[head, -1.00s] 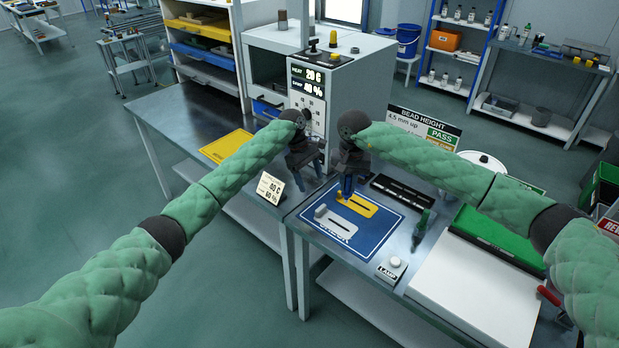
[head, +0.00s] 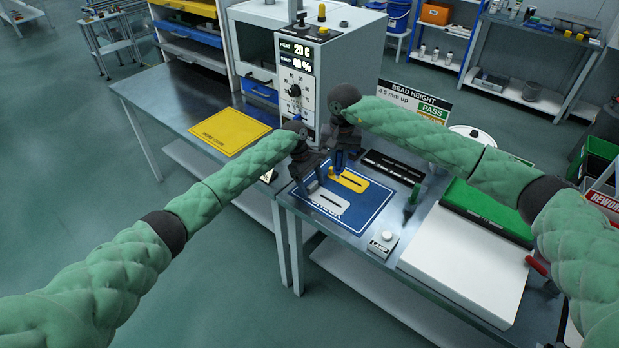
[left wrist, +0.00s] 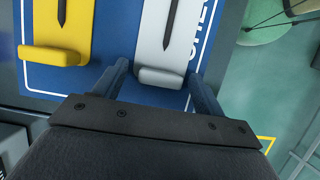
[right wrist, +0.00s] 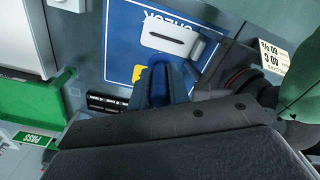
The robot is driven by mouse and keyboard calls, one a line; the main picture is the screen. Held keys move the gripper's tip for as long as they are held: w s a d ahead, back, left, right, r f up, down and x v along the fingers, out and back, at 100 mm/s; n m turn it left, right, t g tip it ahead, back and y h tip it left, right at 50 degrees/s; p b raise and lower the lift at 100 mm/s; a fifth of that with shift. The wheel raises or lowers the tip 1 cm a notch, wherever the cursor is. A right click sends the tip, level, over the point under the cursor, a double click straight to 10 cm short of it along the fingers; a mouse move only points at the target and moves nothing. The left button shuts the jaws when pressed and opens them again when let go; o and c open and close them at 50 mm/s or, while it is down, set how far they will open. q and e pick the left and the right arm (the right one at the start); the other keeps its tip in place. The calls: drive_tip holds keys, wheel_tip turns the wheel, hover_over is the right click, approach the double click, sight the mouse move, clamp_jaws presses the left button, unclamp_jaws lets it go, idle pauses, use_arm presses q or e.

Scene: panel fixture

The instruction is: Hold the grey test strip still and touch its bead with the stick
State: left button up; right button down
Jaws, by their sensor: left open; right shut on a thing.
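No grip shows. My right gripper (head: 341,165) is shut on a blue piece (right wrist: 160,72), seemingly the stick, above the yellow strip's end. The stick's tip is hidden. The grey strip also shows in the right wrist view (right wrist: 170,32), beyond the right fingers.
A yellow strip (head: 352,181) lies beside the grey one on the blue mat (head: 357,221). Around it are a black slotted bar (head: 392,167), a green upright item (head: 412,197), a lamp button (head: 385,240) and a white panel (head: 465,268). The control box (head: 300,85) stands behind.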

sight(338, 168)
use_arm(q)
drive_tip(key=shift+f, duration=0.1)
drive_tip(key=c, duration=0.7)
use_arm(e)
drive_tip(key=shift+f, duration=5.55)
drive_tip(key=shift+f, duration=0.6)
drive_tip(key=shift+r, duration=3.6)
use_arm(q)
drive_tip(key=o, duration=1.1)
